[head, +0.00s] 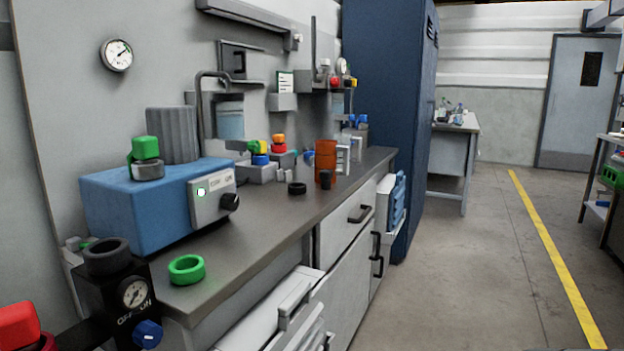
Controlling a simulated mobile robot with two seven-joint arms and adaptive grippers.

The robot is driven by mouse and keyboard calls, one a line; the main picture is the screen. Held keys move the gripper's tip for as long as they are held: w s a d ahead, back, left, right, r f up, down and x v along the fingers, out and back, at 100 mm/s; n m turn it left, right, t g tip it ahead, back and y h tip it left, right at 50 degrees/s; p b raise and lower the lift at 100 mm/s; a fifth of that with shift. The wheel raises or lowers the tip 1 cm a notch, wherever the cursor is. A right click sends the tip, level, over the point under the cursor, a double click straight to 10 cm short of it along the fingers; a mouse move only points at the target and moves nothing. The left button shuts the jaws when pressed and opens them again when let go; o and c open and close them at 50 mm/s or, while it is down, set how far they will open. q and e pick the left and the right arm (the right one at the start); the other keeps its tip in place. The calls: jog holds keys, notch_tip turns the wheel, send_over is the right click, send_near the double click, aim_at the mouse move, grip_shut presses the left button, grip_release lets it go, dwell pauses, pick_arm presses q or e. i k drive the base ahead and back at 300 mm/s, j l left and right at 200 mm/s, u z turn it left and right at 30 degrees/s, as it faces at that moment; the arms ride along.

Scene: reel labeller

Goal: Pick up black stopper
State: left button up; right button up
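A small black cylinder (326,180), which looks like the black stopper, stands upright on the grey counter (250,235). It is just in front of an orange cylinder (325,155), near the counter's front edge. A low black ring (297,188) lies to its left on the same counter. Neither of my grippers shows in the head view.
A blue box (140,210) with a black knob takes up the near left counter. A green ring (186,269) lies in front of it. A gauge unit (125,300) is at the bottom left. Open drawers (275,310) jut out below. The floor (465,270) at right is clear.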

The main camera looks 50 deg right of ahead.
aim_at(326, 177)
jog(key=k+l+u, duration=0.1)
jog(key=l+u, duration=0.25)
jog(key=k+l+u, duration=0.1)
jog(key=l+u, duration=0.25)
jog(key=k+l+u, duration=0.1)
jog(key=u, duration=0.25)
jog(key=k+l+u, duration=0.15)
jog(key=u, duration=0.3)
jog(key=k+l+u, duration=0.2)
jog(key=u, duration=0.3)
jog(key=k+l+u, duration=0.2)
jog(key=u, duration=0.25)
jog(key=k+l+u, duration=0.2)
jog(key=k+u, duration=0.55)
jog(key=k, duration=0.2)
jog(key=k+z, duration=0.15)
jog(key=k, duration=0.4)
jog(key=k+l+z, duration=0.15)
jog(key=k, duration=0.4)
